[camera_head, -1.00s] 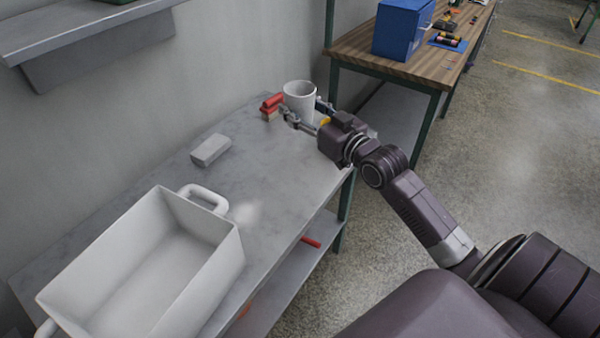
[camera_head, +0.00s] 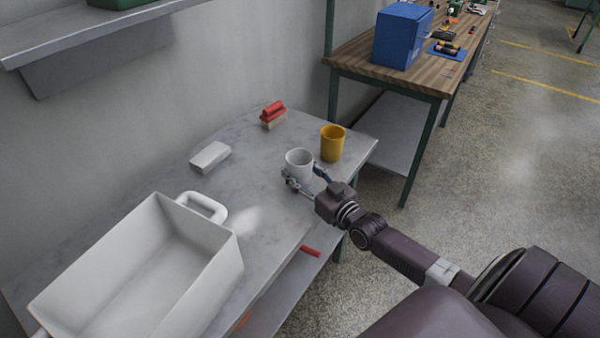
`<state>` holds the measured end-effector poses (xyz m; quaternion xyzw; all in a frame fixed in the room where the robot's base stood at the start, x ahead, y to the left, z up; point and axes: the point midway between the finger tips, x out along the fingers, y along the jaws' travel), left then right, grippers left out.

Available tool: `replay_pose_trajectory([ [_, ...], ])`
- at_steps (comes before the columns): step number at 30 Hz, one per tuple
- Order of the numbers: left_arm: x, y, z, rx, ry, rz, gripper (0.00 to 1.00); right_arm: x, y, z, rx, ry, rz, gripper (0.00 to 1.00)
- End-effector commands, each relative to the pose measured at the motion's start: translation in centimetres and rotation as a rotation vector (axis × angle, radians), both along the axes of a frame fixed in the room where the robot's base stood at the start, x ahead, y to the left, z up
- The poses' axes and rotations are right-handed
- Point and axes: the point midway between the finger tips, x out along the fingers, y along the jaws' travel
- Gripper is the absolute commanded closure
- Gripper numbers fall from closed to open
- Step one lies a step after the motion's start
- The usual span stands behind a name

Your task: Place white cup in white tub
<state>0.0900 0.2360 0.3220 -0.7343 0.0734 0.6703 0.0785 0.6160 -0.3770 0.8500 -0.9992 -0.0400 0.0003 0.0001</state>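The white cup (camera_head: 299,163) is upright near the right part of the grey table. My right gripper (camera_head: 305,181) has its fingers around the cup's near side, one on each side, and is shut on it. I cannot tell whether the cup's base clears the tabletop. The white tub (camera_head: 226,262) stands at the table's near left, open at the top, with a looped handle at its far end. Its visible inside is empty. The cup is to the right of the tub and beyond it. My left gripper is not in view.
A yellow cup (camera_head: 332,143) stands just behind the white cup. A red-topped brush (camera_head: 273,114) and a pale grey block (camera_head: 210,157) lie along the back. The tabletop (camera_head: 255,180) between cup and tub is clear. A shelf (camera_head: 100,35) overhangs at upper left.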

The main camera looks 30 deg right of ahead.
Motion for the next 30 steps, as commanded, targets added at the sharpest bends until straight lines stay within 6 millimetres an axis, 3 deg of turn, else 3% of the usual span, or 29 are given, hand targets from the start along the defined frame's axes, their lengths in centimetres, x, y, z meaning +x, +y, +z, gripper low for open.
replay_pose_trajectory([
  [11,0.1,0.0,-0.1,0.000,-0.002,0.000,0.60,0.0,0.0,-0.6,0.000,-0.001,0.000,0.82],
  [12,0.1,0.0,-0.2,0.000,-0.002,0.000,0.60,0.0,0.0,-0.7,0.000,0.000,0.000,0.52],
  [17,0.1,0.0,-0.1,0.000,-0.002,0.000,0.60,0.0,0.0,-0.6,0.000,0.000,0.000,0.36],
  [30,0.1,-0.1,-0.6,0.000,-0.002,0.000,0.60,-0.6,-0.1,-0.9,0.001,0.001,0.000,0.36],
])
